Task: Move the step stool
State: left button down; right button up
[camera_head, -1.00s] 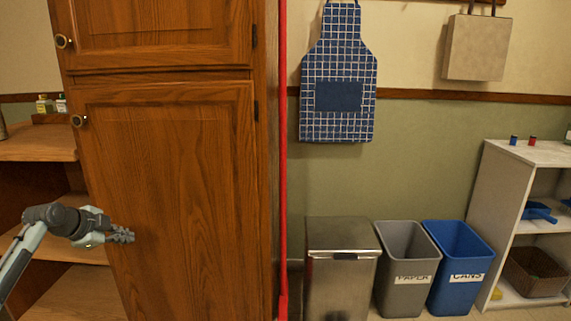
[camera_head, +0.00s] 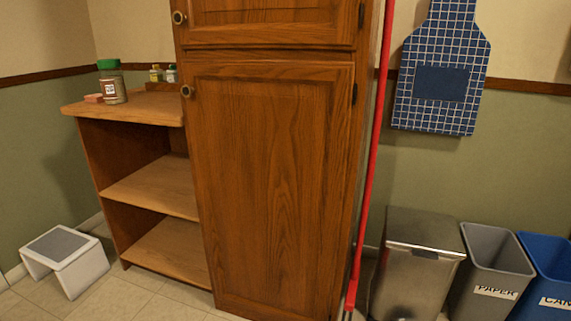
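The step stool (camera_head: 66,261) is white with a grey top pad. It stands upright on the tiled floor at the lower left, near the green wall and left of the open wooden shelf unit. Neither of my grippers shows in the head view now. Nothing covers the stool from this side.
The open shelf unit (camera_head: 152,188) has a jar with a green lid (camera_head: 111,82) on top. The tall wooden cabinet (camera_head: 275,190) fills the middle. A red-handled pole (camera_head: 371,150), a metal bin (camera_head: 415,268) and a grey bin (camera_head: 490,275) stand right. Floor shows beside the stool.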

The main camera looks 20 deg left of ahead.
aim_at(79, 259)
jog(key=u, duration=2.3)
jog(key=i+u, duration=0.25)
jog(key=i, duration=0.8)
